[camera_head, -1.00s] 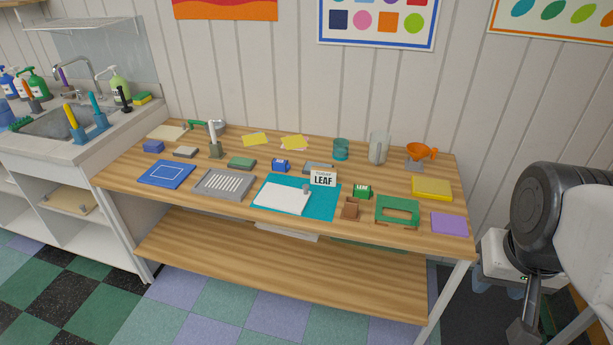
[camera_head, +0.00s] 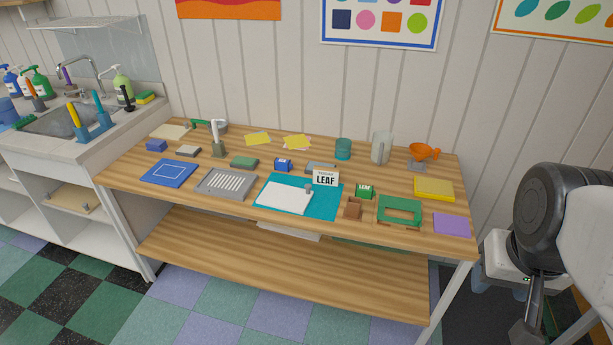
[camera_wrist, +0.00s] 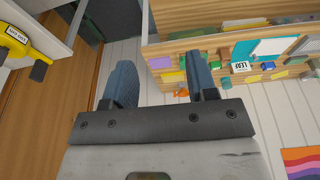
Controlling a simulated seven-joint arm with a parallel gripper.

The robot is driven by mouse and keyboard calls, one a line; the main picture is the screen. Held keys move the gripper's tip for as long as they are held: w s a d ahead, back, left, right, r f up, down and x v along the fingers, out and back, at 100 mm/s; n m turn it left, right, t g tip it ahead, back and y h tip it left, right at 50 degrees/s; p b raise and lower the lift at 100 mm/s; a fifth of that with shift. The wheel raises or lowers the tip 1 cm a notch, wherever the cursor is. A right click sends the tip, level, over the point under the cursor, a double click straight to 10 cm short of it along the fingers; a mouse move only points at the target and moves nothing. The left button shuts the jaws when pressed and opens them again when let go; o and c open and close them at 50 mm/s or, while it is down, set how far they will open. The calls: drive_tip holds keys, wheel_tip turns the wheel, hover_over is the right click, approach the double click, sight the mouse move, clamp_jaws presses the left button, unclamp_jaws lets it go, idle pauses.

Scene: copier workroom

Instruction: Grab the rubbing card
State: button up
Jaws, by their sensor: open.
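No card is labelled as the rubbing card, and I cannot tell which piece it is. Flat candidates on the wooden table are a white sheet (camera_head: 284,197) on the teal mat (camera_head: 325,206), a purple card (camera_head: 451,224) at the right front corner and a blue outlined card (camera_head: 167,173) at the left. A sign (camera_head: 325,178) reading LEAF stands at the mat's back edge. My gripper (camera_wrist: 163,76) is open and empty in the wrist view, well apart from the table. The purple card (camera_wrist: 173,77) shows between its fingers, in the distance.
The table (camera_head: 340,230) also holds a grey slotted tray (camera_head: 226,184), a green frame (camera_head: 399,211), stamps, a clear jug (camera_head: 380,148) and an orange funnel (camera_head: 424,151). A sink (camera_head: 60,122) adjoins at left. A yellow object (camera_wrist: 22,45) shows at the wrist view's left.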

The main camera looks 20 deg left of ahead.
drive_tip(key=w+a+f+m+y, duration=0.3)
drive_tip(key=w+a+m+y, duration=0.2)
drive_tip(key=w+a, duration=0.85)
drive_tip(key=w+a+f+m+y, duration=0.5)
drive_tip(key=w+a, duration=0.5)
drive_tip(key=w, duration=0.6)
drive_tip(key=w+a+f+m+t+y, duration=0.2)
drive_tip(key=w+a+f+m+t, duration=0.1)
drive_tip(key=w+a+f+m, duration=0.65)
drive_tip(key=m+t+h, duration=0.1)
drive_tip(key=m+t, duration=0.2)
drive_tip(key=m, duration=0.3)
approach(308, 185)
drive_tip(key=shift+f+x, duration=0.25)
drive_tip(key=shift+x, duration=0.9)
drive_tip(key=shift+s+h, duration=0.15)
drive_tip(key=shift+h, duration=0.15)
drive_tip(key=shift+x, duration=1.25)
drive_tip(key=shift+a, duration=0.1)
drive_tip(key=shift+x, duration=2.55)
